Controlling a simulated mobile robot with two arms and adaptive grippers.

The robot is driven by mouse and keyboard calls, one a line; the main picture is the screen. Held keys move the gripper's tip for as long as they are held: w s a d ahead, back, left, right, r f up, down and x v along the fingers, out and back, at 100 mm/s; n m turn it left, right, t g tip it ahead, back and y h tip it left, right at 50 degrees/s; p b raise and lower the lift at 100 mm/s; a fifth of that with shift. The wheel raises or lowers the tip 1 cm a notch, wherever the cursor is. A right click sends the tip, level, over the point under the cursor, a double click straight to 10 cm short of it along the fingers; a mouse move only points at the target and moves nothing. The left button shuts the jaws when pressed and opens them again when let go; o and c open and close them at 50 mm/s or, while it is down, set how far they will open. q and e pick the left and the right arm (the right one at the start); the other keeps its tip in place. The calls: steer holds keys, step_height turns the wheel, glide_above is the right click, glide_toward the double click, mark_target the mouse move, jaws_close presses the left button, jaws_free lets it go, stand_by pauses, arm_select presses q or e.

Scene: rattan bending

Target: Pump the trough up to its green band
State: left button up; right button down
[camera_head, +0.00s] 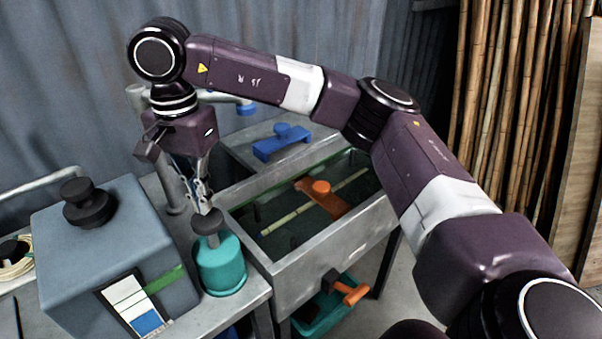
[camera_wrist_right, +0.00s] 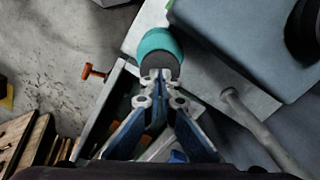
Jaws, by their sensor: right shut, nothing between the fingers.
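The metal trough (camera_head: 262,273) stands at centre, with dark water inside and a green band (camera_head: 270,209) along its inner wall. A pole (camera_head: 287,219) and an orange piece (camera_head: 322,203) lie in it. The teal pump (camera_head: 221,266) with a dark grey knob (camera_head: 206,224) stands left of the trough; it also shows in the right wrist view (camera_wrist_right: 161,42). My right gripper (camera_head: 203,208) is shut and empty, pointing down, its tips at the knob's top. I cannot tell whether they touch it. My left gripper is out of view.
A blue-grey box (camera_head: 70,255) with a black knob and a gauge panel (camera_head: 133,308) stands left of the pump. A blue clamp-like piece (camera_head: 282,142) lies behind the trough. A teal bin (camera_head: 318,318) sits below. Bamboo poles (camera_head: 510,90) lean at the right.

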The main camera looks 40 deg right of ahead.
step_height(320, 180, up, 6)
steer(key=p, duration=0.3)
steer(key=shift+f, duration=0.2)
stand_by(0.4)
